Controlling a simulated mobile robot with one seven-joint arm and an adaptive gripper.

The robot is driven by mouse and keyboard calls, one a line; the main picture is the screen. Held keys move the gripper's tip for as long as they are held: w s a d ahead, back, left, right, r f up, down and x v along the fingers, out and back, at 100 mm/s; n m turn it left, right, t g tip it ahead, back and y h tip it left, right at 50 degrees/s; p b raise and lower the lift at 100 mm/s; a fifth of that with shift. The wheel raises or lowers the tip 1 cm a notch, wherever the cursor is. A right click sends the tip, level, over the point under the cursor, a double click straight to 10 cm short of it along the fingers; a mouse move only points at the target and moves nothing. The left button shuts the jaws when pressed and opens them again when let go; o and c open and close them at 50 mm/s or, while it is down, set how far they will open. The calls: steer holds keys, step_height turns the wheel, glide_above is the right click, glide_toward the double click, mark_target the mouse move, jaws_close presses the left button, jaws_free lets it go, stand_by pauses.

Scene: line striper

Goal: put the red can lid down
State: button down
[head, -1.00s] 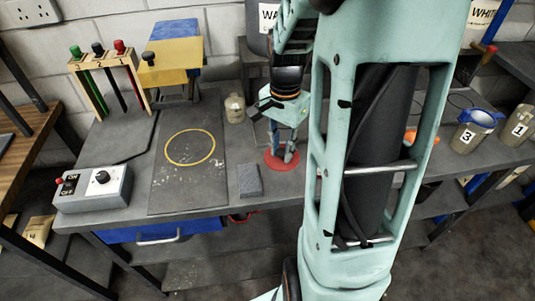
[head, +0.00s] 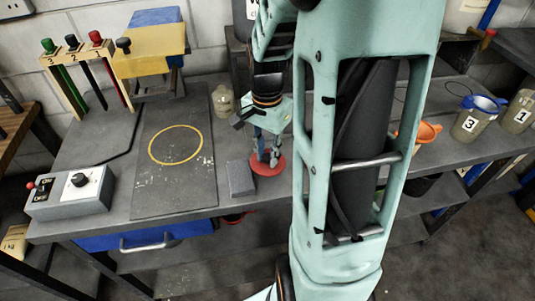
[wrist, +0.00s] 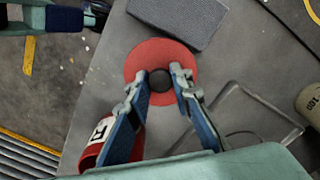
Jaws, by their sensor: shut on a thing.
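The red can lid (head: 268,169) is a flat red disc with a dark round knob in its middle. My gripper (head: 268,158) points down over it. In the wrist view my gripper (wrist: 160,82) has its fingers on either side of the knob, shut on it. The red lid (wrist: 150,53) looks level, close over the grey bench top; I cannot tell whether it touches. A red can with a white label (wrist: 108,142) shows in the wrist view near the bench edge, partly behind a finger; my arm hides it in the head view.
A grey block (head: 241,179) lies just left of the lid. Further left is a dark board (head: 172,189) with a yellow ring. A jar (head: 224,101) stands behind. A control box (head: 70,193) is at far left. A thin flat frame outline (wrist: 262,95) lies nearby.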

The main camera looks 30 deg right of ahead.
mark_target(267, 156)
steer(key=shift+f, duration=0.35)
steer(key=c, duration=1.7)
jaws_free()
steer(key=shift+c, duration=0.2)
steer(key=shift+r, duration=0.2)
steer(key=shift+r, duration=0.3)
step_height(267, 156, up, 12)
steer(key=shift+f+p, duration=0.15)
steer(key=shift+p, duration=0.25)
steer(key=shift+w, duration=0.1)
